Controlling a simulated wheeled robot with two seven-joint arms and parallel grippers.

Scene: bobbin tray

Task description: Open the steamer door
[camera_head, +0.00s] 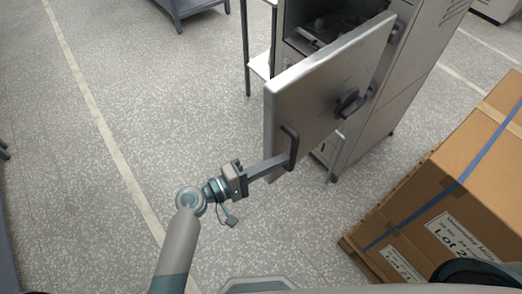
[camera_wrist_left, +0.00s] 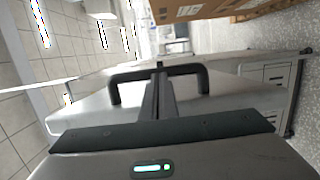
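The steamer door (camera_head: 312,92) is a light metal panel, swung open and standing out from the steamer cabinet (camera_head: 375,130). Part of the dark interior (camera_head: 318,28) shows behind its upper edge. A black bar handle (camera_head: 294,145) is on the door near its free edge, and a dark latch knob (camera_head: 349,103) sits farther right. My left gripper (camera_head: 287,160) reaches from the left, its fingers closed on the handle. In the left wrist view the fingers (camera_wrist_left: 158,88) meet the middle of the black handle (camera_wrist_left: 128,75). My right gripper is not in view.
A large cardboard box (camera_head: 470,185) on a wooden pallet (camera_head: 357,258) stands at the right. A grey cart (camera_head: 196,8) is at the top left. The speckled floor (camera_head: 100,200) at the left is largely clear.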

